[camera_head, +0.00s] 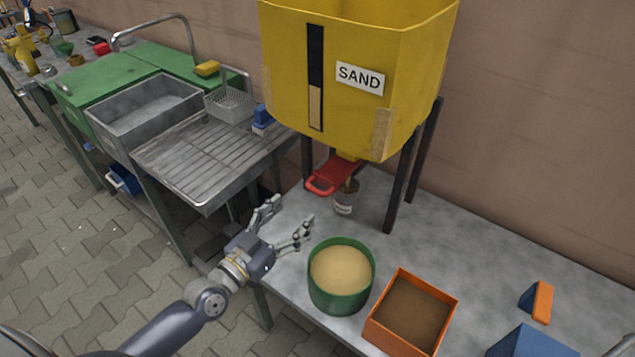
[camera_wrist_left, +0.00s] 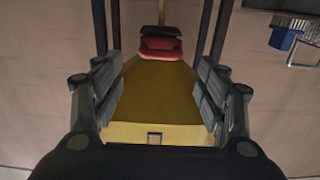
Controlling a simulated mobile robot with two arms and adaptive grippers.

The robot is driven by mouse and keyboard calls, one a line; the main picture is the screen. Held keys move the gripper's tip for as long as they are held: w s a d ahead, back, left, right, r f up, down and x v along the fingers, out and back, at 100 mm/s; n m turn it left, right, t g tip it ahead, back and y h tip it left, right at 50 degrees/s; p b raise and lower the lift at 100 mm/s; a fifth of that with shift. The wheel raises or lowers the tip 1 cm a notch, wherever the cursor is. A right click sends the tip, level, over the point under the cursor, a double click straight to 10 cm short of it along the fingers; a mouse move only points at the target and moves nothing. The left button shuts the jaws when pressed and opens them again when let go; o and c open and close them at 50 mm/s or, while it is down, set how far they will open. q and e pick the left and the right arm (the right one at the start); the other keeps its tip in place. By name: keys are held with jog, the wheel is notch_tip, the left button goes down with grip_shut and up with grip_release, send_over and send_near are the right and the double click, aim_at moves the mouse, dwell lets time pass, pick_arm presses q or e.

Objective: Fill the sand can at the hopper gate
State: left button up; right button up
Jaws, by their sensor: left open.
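The yellow sand hopper (camera_head: 350,80), labelled SAND, stands on dark legs above the grey bench. Its red gate (camera_head: 334,174), with a looped handle, sits under the hopper's outlet and also shows in the left wrist view (camera_wrist_left: 160,48). A small grey can (camera_head: 345,201) stands on the bench below the gate; its inside is hard to make out. My left gripper (camera_head: 289,217) is open and empty, in front of and left of the can, apart from it and from the gate. In the left wrist view its fingers (camera_wrist_left: 160,95) are spread, with the hopper between them.
A green tub of sand (camera_head: 341,297) and an orange box of brown material (camera_head: 384,342) stand near the bench's front edge. A blue-and-orange block (camera_head: 537,302) lies at right. A sink with a drainboard (camera_head: 208,165) is at left. Bare bench lies right of the hopper legs.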

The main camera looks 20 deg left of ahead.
aim_at(316, 188)
pick_arm(q)
jog(key=x, duration=0.9)
jog(key=shift+w+d, duration=0.15)
jog(key=shift+w, duration=0.2)
